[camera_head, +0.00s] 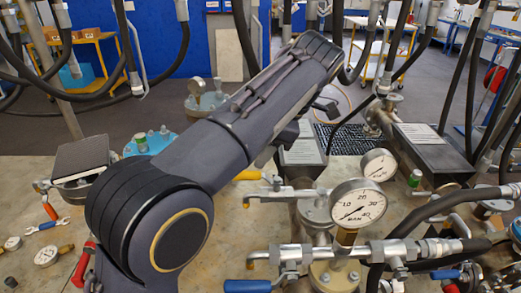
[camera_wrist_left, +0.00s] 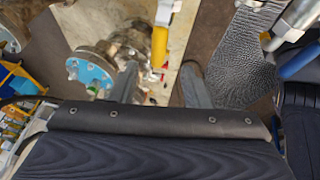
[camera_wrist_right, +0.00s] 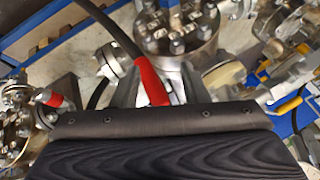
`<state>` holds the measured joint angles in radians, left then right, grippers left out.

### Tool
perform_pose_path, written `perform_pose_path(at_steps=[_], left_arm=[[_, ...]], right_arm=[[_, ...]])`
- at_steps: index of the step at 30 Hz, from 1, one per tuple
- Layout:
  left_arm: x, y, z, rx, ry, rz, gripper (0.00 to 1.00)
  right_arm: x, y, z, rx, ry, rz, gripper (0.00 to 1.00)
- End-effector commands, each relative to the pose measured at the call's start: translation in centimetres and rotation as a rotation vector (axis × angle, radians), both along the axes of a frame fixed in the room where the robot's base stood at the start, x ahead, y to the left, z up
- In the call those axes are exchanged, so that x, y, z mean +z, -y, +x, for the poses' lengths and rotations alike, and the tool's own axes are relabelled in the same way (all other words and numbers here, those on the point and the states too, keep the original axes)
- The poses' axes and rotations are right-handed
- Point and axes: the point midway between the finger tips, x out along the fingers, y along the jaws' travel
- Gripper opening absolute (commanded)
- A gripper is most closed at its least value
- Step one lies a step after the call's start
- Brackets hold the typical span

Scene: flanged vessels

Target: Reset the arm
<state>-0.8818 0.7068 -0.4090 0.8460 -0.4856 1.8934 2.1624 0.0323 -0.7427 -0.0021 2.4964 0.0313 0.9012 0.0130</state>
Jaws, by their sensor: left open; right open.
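My left arm (camera_head: 230,120) crosses the head view from the lower left to the upper middle. Its gripper is mostly hidden behind the arm there. In the left wrist view my left gripper (camera_wrist_left: 160,75) is open, its two fingers apart with nothing held. A yellow handle (camera_wrist_left: 160,45) and a blue flange (camera_wrist_left: 92,70) show beyond the fingers. My right gripper (camera_wrist_right: 158,78) is open in the right wrist view. A red-sleeved handle (camera_wrist_right: 151,80) shows between its fingers; I cannot tell whether it touches them. I cannot make out the right arm in the head view.
A pressure gauge (camera_head: 358,203) and valve pipework crowd the right front of the bench. Thick black hoses hang along the top and right. A blue-topped flanged vessel (camera_head: 150,142) stands behind my left arm. Small gauges and a spanner (camera_head: 47,226) lie at the left.

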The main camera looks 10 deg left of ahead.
Motion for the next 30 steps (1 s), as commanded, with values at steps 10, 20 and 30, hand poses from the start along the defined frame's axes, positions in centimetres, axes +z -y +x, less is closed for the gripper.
perform_pose_path(at_steps=[10,20,30], left_arm=[[-1.4,-5.5,-0.5,-0.162,-0.102,-0.108,0.43],[-7.7,-16.3,-10.9,-0.926,-0.089,-0.423,0.43],[-15.3,-15.6,-22.9,-1.514,0.186,-0.206,0.43]], right_arm=[[0.0,0.0,0.0,0.000,0.000,0.000,0.40],[0.0,0.0,0.0,0.000,0.000,0.000,0.40],[0.0,0.0,0.0,0.000,0.000,0.000,0.40]])
